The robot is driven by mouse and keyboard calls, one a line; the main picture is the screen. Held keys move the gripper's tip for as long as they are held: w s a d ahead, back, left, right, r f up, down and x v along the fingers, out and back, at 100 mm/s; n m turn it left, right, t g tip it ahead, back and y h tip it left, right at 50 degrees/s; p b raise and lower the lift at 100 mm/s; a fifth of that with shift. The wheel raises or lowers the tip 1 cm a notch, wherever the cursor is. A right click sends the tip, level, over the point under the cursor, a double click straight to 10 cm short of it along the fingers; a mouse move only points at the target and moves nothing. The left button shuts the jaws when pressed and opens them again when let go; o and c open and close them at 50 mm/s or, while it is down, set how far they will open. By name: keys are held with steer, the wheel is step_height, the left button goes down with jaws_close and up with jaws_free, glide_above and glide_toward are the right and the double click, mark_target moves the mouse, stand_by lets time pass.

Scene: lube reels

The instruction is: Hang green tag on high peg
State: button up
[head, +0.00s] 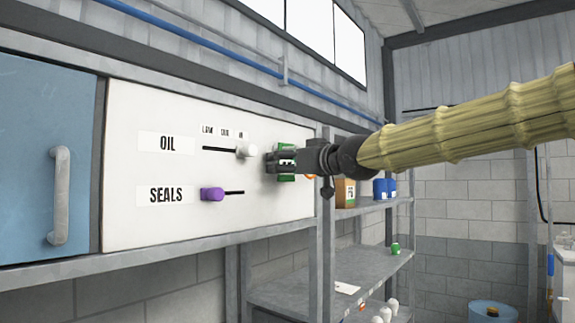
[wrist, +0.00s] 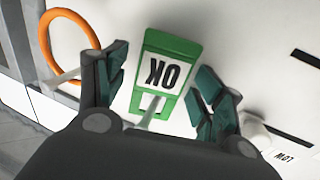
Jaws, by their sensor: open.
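The green tag (wrist: 171,50) is between my gripper's fingers in the wrist view, its OK lettering upside down there. A pale peg (wrist: 149,112) crosses the white opening at the tag's end and looks to pass through it. My gripper (wrist: 162,78) is open, with a dark finger on each side of the tag and gaps showing. In the head view, my gripper (head: 272,160) is at the right part of the white panel (head: 125,218), and the green tag (head: 287,173) shows partly behind the fingers. The peg is hidden there.
An orange ring (wrist: 44,48) is around another peg left of my gripper in the wrist view. A white slider knob (head: 246,151) and a purple knob (head: 212,194) stick out from the panel. Metal shelves (head: 335,274) stand to the right.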

steer(key=v, duration=1.2)
